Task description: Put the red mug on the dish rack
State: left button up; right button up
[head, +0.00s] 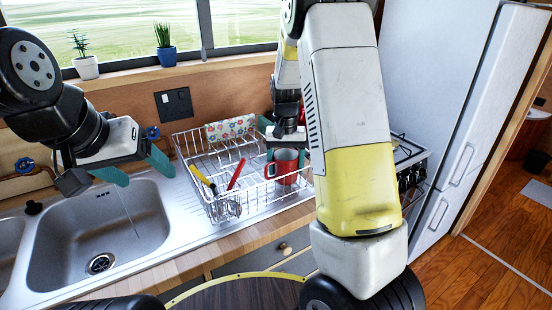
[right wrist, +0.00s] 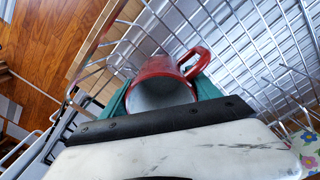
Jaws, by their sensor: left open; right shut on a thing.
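The red mug (head: 286,163) is at the right end of the wire dish rack (head: 252,200), inside or just above its rim; I cannot tell whether it touches the wires. My right gripper (head: 287,150) is shut on the mug from above, its green fingers on either side. In the right wrist view the mug (right wrist: 160,84) sits between the green fingers, its handle toward the upper right and rack wires behind it. My left gripper (head: 142,168) is open and empty above the sink, left of the rack.
The rack holds a yellow-handled utensil (head: 203,178), a red-handled utensil (head: 236,174) and a flowered cloth (head: 231,128). The sink (head: 100,235) lies left of the rack. A stove (head: 408,160) is to the right, and two potted plants stand on the windowsill.

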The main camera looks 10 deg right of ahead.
jog(key=o, duration=1.7)
jog(key=shift+f, duration=0.1)
notch_tip(320, 180, up, 11)
jog(key=s+a+r+n+t, duration=0.1)
jog(key=s+r+t, duration=0.1)
jog(key=s, duration=0.6)
jog(key=s+a+r+n+t+y, duration=0.1)
jog(key=s+r+t, duration=0.1)
jog(key=s, duration=0.5)
jog(key=s+a+r+n+t+y, duration=0.1)
jog(key=s+r, duration=0.3)
jog(key=s, duration=0.4)
jog(key=shift+s+a+t, duration=0.1)
jog(key=shift+s+t, duration=0.2)
jog(key=shift+t, duration=0.3)
jog(key=shift+r, duration=0.1)
